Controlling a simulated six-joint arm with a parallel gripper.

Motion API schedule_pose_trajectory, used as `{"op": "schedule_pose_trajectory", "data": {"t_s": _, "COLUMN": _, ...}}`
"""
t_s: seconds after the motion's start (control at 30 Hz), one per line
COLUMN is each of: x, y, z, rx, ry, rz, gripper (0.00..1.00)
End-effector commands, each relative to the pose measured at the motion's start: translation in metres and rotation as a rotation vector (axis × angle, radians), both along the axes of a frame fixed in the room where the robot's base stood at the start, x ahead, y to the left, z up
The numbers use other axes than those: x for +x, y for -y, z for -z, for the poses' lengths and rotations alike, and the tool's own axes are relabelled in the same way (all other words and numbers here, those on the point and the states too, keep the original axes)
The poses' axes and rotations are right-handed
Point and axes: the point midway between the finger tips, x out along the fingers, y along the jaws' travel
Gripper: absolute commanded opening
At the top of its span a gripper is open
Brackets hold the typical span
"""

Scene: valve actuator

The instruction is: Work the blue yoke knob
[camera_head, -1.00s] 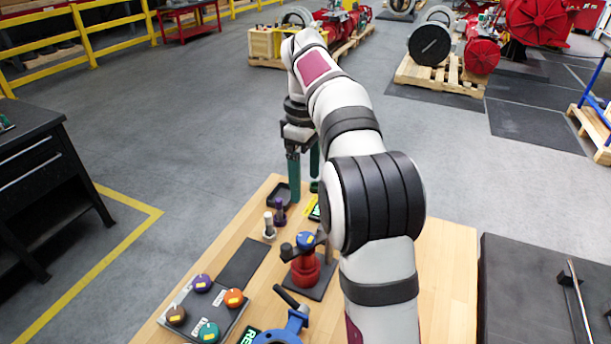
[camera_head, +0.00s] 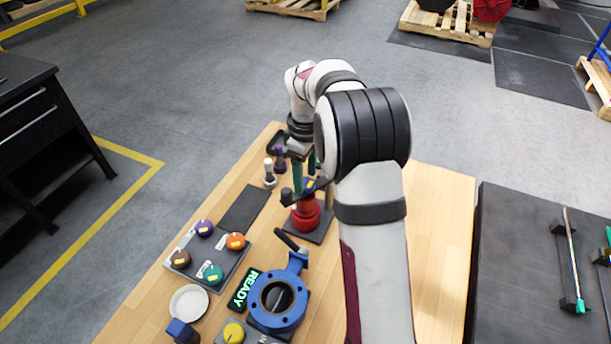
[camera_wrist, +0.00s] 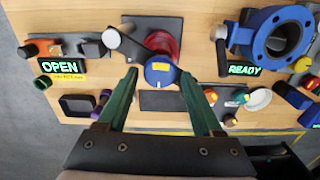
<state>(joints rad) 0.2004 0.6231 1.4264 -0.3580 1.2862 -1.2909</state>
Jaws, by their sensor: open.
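The blue yoke knob (camera_wrist: 159,70) is a round blue cap with a yellow mark, on top of a red valve body (camera_wrist: 163,42). In the head view, the knob (camera_head: 311,185) shows only partly behind my green fingers, above the red body (camera_head: 305,216). My gripper (camera_wrist: 159,74) is open, with one green finger on each side of the knob. In the wrist view a gap shows between each finger and the knob. In the head view my gripper (camera_head: 304,176) is upright above the valve. Contact cannot be told.
A dark lever (camera_wrist: 126,44) sticks out beside the knob, near my left finger. An OPEN display (camera_wrist: 60,66) stands at left and a READY display (camera_wrist: 245,70) at right. A blue ring valve (camera_head: 278,298) and a tray of coloured knobs (camera_head: 228,262) stand nearer the camera.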

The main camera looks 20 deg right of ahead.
Motion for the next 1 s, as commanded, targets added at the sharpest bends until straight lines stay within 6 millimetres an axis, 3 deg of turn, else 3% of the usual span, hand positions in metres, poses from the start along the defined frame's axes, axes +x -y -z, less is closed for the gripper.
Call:
{"op": "schedule_pose_trajectory", "data": {"t_s": 0.4, "x": 0.0000, "y": 0.0001, "z": 0.0106, "rx": -0.001, "ry": 0.001, "rz": 0.000, "gripper": 0.68}}
{"op": "schedule_pose_trajectory", "data": {"t_s": 0.77, "x": -0.0001, "y": 0.0001, "z": 0.0103, "rx": 0.000, "ry": 0.000, "rz": 0.000, "gripper": 0.03}}
{"op": "schedule_pose_trajectory", "data": {"t_s": 1.0, "x": -0.0001, "y": 0.0001, "z": 0.0101, "rx": 0.000, "ry": 0.000, "rz": 0.019, "gripper": 0.00}}
